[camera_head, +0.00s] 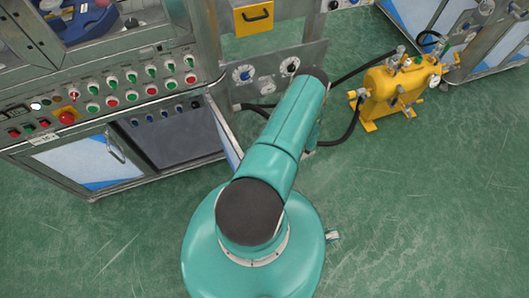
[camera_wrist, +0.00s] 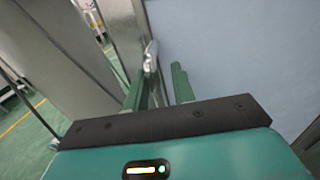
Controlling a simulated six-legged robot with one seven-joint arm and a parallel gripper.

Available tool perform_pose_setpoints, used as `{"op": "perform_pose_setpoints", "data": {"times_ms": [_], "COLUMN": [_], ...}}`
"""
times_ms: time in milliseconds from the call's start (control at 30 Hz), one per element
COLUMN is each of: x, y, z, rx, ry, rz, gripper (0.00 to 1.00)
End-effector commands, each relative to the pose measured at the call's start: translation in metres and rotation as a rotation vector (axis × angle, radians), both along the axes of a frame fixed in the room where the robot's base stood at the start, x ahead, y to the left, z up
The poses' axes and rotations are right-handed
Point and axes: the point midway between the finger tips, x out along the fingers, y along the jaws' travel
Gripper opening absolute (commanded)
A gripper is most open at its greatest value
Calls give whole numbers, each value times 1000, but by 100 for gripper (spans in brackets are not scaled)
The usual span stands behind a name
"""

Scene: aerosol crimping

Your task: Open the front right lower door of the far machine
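The machine (camera_head: 140,75) stands at the left in the head view, with a button panel above its lower doors. A pale door (camera_head: 224,128) stands swung out at the right end of its lower front, partly hidden by my arm. A dark recess (camera_head: 175,145) shows left of it. In the wrist view a large pale blue panel (camera_wrist: 240,50), apparently this door, fills the right side. My gripper (camera_wrist: 161,78) is open, its two green fingers apart beside the panel. A small pale metal piece, perhaps the handle (camera_wrist: 150,56), shows just beyond the fingertips. The head view hides my gripper.
A closed lower door (camera_head: 85,163) with a bar handle is farther left. A yellow pump unit (camera_head: 392,85) with black hoses (camera_head: 352,125) stands on the floor at the right. Another machine (camera_head: 490,40) is at the upper right. The green floor (camera_head: 440,200) is clear at the lower right.

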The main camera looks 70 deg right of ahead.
Motion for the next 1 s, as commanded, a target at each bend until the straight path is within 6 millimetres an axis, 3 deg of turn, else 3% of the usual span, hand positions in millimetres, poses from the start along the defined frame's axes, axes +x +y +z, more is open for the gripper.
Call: {"op": "perform_pose_setpoints", "data": {"times_ms": [433,1000], "x": [-10,-79], "y": [-7,-94], "z": [-1,-1], "rx": [2,0], "ry": [5,2], "rz": [3,2], "gripper": [29,29]}}
